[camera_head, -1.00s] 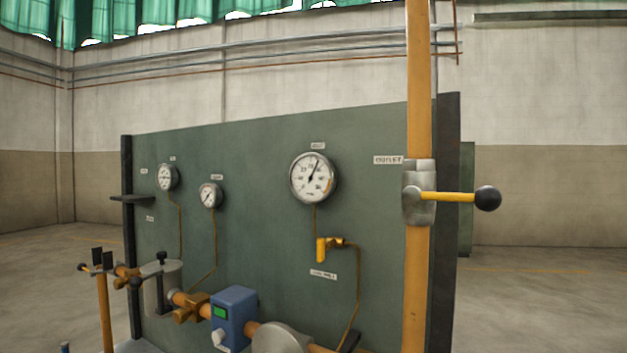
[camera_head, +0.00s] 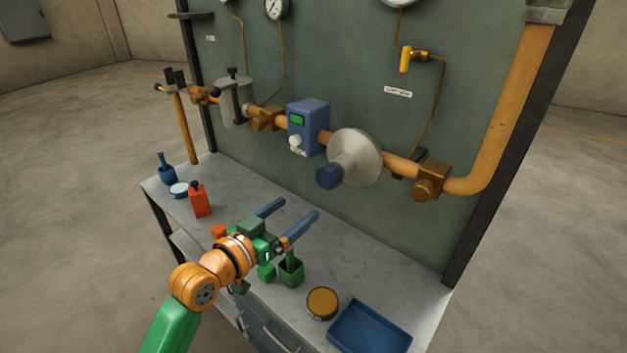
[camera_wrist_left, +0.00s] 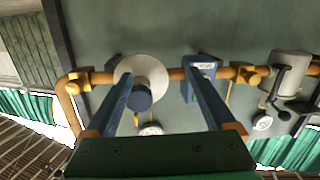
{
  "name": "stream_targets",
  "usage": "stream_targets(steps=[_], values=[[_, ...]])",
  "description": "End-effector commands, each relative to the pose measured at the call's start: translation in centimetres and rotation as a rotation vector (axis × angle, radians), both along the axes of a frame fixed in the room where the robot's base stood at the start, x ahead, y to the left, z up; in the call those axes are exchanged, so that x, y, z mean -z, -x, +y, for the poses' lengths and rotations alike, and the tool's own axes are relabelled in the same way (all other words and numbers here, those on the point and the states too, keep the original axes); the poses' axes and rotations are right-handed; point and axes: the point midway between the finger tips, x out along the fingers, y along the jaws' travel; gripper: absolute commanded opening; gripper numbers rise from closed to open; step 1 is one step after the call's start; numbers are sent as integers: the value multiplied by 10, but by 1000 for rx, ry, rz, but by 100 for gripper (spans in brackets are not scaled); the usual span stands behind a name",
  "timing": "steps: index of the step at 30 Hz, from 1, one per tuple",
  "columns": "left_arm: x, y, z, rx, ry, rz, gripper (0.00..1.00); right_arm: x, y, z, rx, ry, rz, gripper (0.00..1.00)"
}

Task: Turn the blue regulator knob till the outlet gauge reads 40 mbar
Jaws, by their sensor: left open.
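The blue regulator knob (camera_head: 329,177) sits on the front of a grey disc-shaped regulator (camera_head: 358,158) in the orange pipe. In the left wrist view, the knob (camera_wrist_left: 139,98) shows between my fingers, close to the left one. My left gripper (camera_head: 299,208) is open and empty over the bench, below and left of the knob and apart from it. The outlet gauge (camera_head: 400,2) is cut off at the top edge of the head view, so its reading is hidden. A gauge partly shows in the wrist view (camera_wrist_left: 150,130), too small to read. My right gripper is not in view.
A blue meter box (camera_head: 308,127) sits left of the regulator. Below are the grey bench (camera_head: 345,262), a green container (camera_head: 291,272), a round tin (camera_head: 322,303), a blue tray (camera_head: 369,329) and a red bottle (camera_head: 199,199). A yellow-handled valve (camera_head: 406,59) is above.

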Motion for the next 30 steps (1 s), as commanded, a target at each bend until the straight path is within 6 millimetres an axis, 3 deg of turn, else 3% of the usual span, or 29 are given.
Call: stream_targets(steps=[1,3,6,15,26,27,30], values=[[-27,8,-9,40,2,-62,89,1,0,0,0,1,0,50],[-51,17,-18,82,5,-112,89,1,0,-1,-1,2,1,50],[-62,15,-26,99,9,-130,89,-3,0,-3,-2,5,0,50],[-61,-27,-56,96,9,-126,89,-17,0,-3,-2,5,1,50],[-58,-36,-62,96,7,-128,89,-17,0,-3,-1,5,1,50],[-58,-36,-62,95,6,-128,86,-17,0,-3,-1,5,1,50],[-58,-36,-62,95,6,-128,59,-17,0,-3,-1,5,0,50]])
